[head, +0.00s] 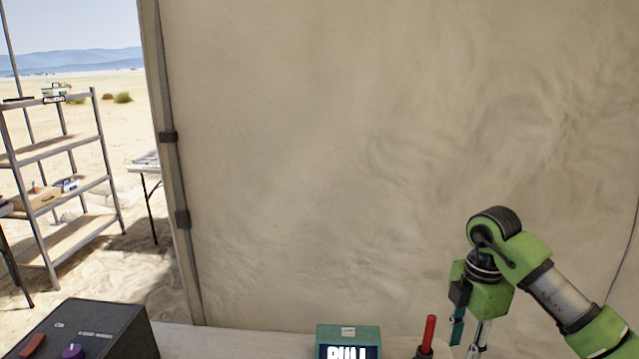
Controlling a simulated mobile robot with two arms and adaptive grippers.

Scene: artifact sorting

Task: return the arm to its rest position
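My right arm comes in from the right edge, green with grey and black joints. Its wrist end points down toward the table, and the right gripper (468,340) shows only in part at the bottom edge. I cannot tell whether its fingers are apart or hold anything. My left arm and gripper are not in view.
A teal box with a lit display (348,333) and a red upright handle (428,334) stand on the pale table (230,342), left of my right gripper. A dark control box (100,322) with a purple knob is at lower left. A tan tent wall (380,150) rises behind. Metal shelves (108,165) stand outside.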

